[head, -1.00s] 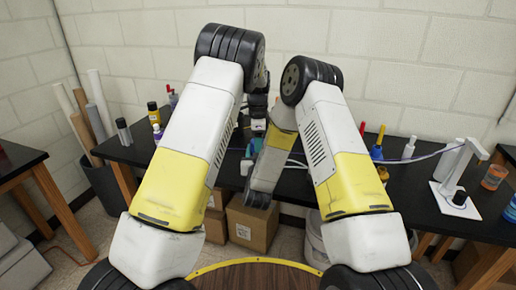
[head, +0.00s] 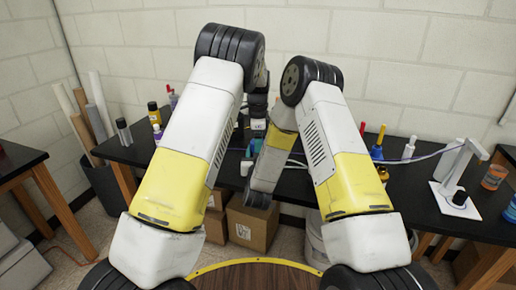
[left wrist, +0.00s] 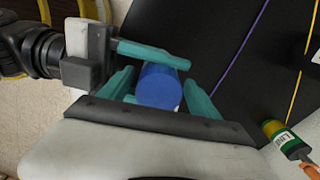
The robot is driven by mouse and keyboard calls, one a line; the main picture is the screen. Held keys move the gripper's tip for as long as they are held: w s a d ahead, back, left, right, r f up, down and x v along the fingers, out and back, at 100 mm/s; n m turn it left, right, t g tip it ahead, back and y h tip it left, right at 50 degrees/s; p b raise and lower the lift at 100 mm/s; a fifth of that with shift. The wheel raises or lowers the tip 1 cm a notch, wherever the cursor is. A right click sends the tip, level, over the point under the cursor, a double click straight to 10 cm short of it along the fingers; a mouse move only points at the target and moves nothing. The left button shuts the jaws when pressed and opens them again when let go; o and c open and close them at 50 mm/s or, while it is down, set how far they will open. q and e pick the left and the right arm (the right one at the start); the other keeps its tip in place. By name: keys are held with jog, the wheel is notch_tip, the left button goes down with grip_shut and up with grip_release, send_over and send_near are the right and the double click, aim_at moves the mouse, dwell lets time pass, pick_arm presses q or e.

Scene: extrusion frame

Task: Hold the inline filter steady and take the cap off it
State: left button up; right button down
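A blue cylinder (left wrist: 160,88) shows nearly end-on in the left wrist view; I take it for the inline filter or its cap, and cannot tell which. My left gripper (left wrist: 160,80) has one teal finger on either side of it, the tips close against its sides, apparently gripping it. In the head view my arms hide most of the work spot.
The black bench (head: 410,190) carries coloured bottles and a white stand (head: 455,185) at the right. Purple and yellow lines cross the dark surface in the left wrist view, near a green and yellow labelled item (left wrist: 283,137). Cardboard boxes (head: 250,222) stand below the bench.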

dwell(0.3)
pick_arm(q)
notch_tip(320, 180, up, 4)
jog(key=shift+r, duration=0.2)
jog(key=shift+c, duration=0.4)
notch_tip(320, 180, up, 3)
jog(key=m, duration=0.3)
jog(key=shift+s+m, duration=0.1)
jog(key=shift+m, duration=0.2)
jog(key=shift+f, duration=0.15)
notch_tip(320, 180, down, 7)
jog(key=shift+f, duration=0.15)
jog(key=c, duration=1.5)
jog(key=shift+o, duration=0.2)
jog(key=n, duration=0.3)
jog(key=shift+n, duration=0.4)
